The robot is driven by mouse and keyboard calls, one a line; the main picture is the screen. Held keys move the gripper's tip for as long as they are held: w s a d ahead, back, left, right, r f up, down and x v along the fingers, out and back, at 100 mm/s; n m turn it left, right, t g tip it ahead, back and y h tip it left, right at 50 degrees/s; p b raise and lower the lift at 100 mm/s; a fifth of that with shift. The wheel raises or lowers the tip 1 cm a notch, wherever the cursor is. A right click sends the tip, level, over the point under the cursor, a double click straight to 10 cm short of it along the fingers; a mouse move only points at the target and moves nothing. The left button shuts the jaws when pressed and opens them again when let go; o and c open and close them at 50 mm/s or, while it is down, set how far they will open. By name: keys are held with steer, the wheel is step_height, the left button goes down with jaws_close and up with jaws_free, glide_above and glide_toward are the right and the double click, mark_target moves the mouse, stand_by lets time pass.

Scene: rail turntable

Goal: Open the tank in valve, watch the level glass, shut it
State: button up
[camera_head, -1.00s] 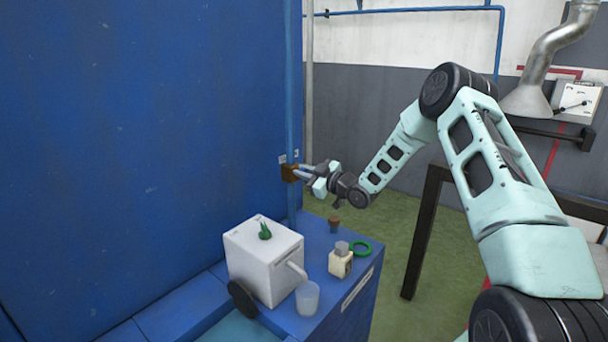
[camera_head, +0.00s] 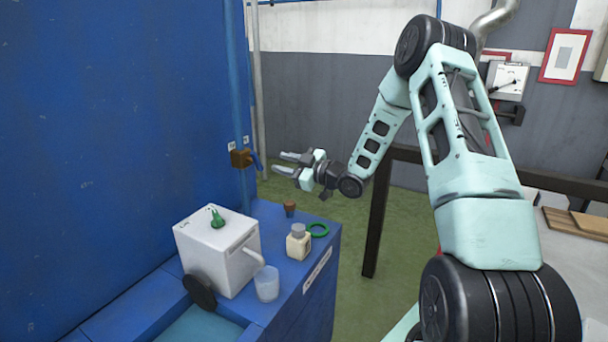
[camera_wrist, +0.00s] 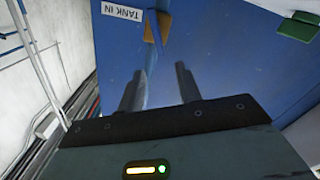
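The valve is a brown block (camera_head: 241,158) on a vertical blue pipe (camera_head: 238,90) beside the blue wall, with a blue lever (camera_head: 257,161) on its right side. I cannot make out a level glass in either view.
Below stands a blue bench (camera_head: 325,240) with a white box (camera_head: 215,250), a clear cup (camera_head: 267,285), a cream bottle (camera_head: 298,242), a green ring (camera_head: 318,230) and a small brown piece (camera_head: 290,208). A dark frame (camera_head: 376,215) stands to the right. Green floor between is clear.

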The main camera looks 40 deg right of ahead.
steer(key=b+v, duration=0.1)
steer(key=v, duration=0.5)
steer(key=shift+s, duration=0.25)
steer(key=w+a+g+h, duration=0.2)
steer(key=a+g, duration=0.4)
steer(key=a, duration=1.2)
steer(key=s+a+f+m+g+h, duration=0.1)
steer(key=s+a+g, duration=0.2)
steer(key=s+a, duration=0.4)
steer(key=s+a+g+h, duration=0.1)
steer(key=s+a+g, duration=0.3)
steer(key=s, duration=1)
steer(key=s+a+g+h, duration=0.1)
steer(key=s+a+g, duration=0.3)
steer(key=s, duration=1)
steer(key=a, duration=0.3)
steer(key=shift+a+m+h, duration=0.25)
steer(key=shift+m+h, duration=0.05)
stand_by(1.3)
